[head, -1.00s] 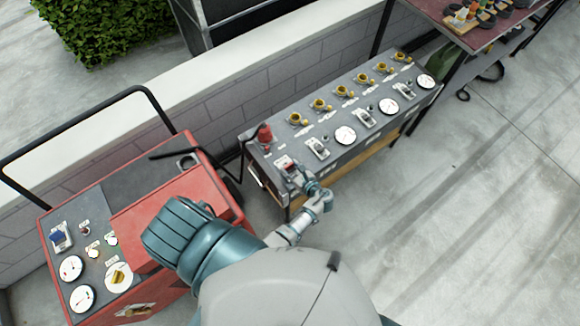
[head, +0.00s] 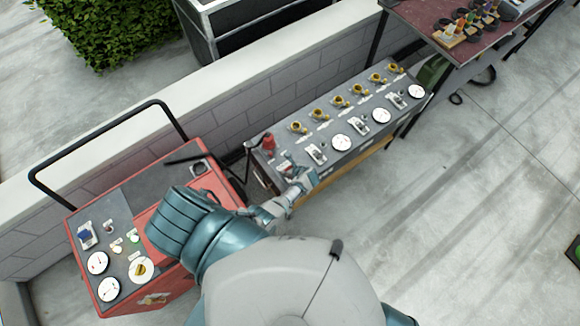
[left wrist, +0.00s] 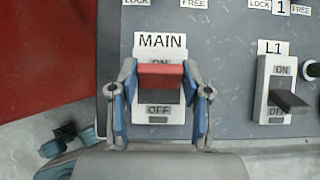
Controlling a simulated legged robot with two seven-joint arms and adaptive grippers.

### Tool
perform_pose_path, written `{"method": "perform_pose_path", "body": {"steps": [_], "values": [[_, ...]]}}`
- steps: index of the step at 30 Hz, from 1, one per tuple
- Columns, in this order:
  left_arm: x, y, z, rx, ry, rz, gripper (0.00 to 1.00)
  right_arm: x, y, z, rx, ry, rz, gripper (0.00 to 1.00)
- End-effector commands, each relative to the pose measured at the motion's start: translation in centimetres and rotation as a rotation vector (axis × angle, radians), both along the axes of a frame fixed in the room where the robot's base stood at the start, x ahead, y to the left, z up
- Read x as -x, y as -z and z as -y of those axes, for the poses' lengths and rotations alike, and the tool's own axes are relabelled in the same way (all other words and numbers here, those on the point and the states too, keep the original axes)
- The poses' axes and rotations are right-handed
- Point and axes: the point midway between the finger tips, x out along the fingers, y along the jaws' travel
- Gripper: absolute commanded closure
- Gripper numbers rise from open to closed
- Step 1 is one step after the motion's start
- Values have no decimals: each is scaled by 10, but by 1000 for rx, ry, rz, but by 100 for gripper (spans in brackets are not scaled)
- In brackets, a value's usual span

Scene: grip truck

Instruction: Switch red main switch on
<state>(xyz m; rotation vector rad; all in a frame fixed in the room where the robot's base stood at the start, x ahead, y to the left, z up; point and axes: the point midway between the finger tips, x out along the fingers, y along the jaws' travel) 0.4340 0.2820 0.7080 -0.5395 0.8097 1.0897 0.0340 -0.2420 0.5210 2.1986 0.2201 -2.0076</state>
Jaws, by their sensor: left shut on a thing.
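The red main switch (left wrist: 160,70) sits on the grey panel under a "MAIN" label in the left wrist view. Its red lever is at the upper end, over the "ON" mark, and "OFF" is readable below. My left gripper (left wrist: 160,84) is shut on the lever, with one blue-padded finger at each side. In the head view my left gripper (head: 298,182) is at the near left end of the grey control box (head: 350,128), and the switch is mostly hidden there. My right gripper is not in view.
An L1 switch (left wrist: 290,101) with a dark lever is to the right. A red knob (head: 268,144) and yellow valves (head: 340,102) stand on the box. A red cart (head: 165,215) with a black handle is at the left. A low wall (head: 220,100) runs behind.

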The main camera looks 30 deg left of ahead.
Motion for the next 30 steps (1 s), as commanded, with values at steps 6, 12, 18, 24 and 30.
{"method": "perform_pose_path", "body": {"steps": [6, 12, 18, 24, 30], "values": [[-2, -1, -3, 54, -1, -23, 87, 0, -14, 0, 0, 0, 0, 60], [-2, 1, -3, 70, -1, -28, 87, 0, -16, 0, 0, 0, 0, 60], [-2, 2, -4, 70, 0, -27, 87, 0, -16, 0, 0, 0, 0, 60], [-2, 2, -4, 69, -1, -27, 30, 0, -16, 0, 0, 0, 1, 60], [-2, 1, -4, 68, -1, -27, 27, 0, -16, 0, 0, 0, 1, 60]]}}
